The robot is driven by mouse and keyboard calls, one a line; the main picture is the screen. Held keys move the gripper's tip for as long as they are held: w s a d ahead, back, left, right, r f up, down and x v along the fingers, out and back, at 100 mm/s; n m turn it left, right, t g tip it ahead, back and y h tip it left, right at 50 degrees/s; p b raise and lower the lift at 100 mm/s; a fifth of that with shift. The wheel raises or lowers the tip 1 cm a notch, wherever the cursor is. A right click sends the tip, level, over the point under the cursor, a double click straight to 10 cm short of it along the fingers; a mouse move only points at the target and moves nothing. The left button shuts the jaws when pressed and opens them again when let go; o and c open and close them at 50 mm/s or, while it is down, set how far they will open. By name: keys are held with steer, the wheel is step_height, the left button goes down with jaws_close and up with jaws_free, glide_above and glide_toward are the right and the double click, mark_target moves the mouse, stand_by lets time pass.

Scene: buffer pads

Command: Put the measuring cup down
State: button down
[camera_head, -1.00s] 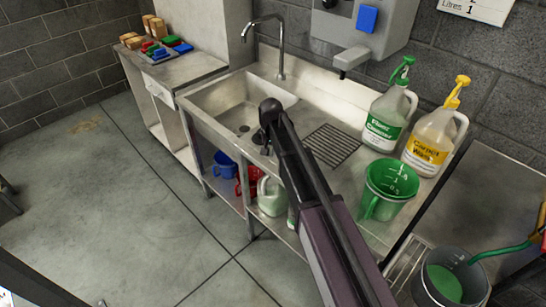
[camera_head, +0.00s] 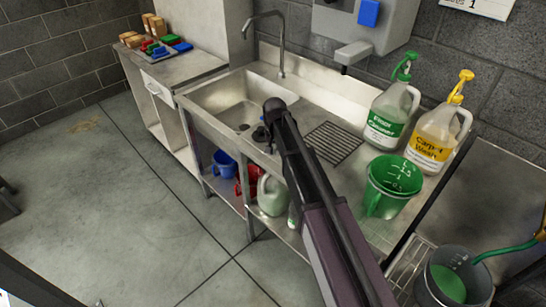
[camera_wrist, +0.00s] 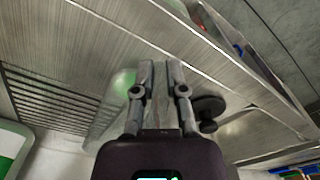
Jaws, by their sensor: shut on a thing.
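In the wrist view my gripper (camera_wrist: 154,72) is shut, its two fingers close together over the steel counter. A pale, see-through thing with a green patch, which I take for the measuring cup (camera_wrist: 110,115), shows beside and behind the left finger. Most of it is hidden, and its exact contact with the fingers is unclear. In the head view my arm covers the gripper and what it holds. A green jug with white marks (camera_head: 392,187) stands upright on the counter at the right, apart from my arm.
The sink (camera_head: 225,98) lies left of my arm. A drain grid (camera_head: 332,145), a green-labelled cleaner bottle (camera_head: 388,118) and a yellow-labelled bottle (camera_head: 435,140) are to its right. A bucket with green liquid (camera_head: 452,270) stands at lower right. The shelf below holds several containers.

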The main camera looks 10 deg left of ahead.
steer(key=shift+f, duration=0.55)
steer(key=shift+f+b, duration=0.15)
steer(key=shift+b, duration=0.25)
steer(key=c, duration=0.7)
jaws_free()
steer(key=shift+r, duration=0.25)
step_height(320, 180, up, 12)
steer(key=p, duration=1.2)
steer(key=shift+s, duration=0.15)
steer(key=shift+d, duration=0.15)
steer(key=s+d, duration=0.6)
steer(key=d, duration=0.2)
steer(key=s+d, duration=0.7)
steer(key=d, duration=0.2)
steer(key=s+d, duration=0.7)
steer(key=d, duration=0.2)
steer(key=shift+s+d, duration=0.15)
steer(key=shift+d, duration=0.1)
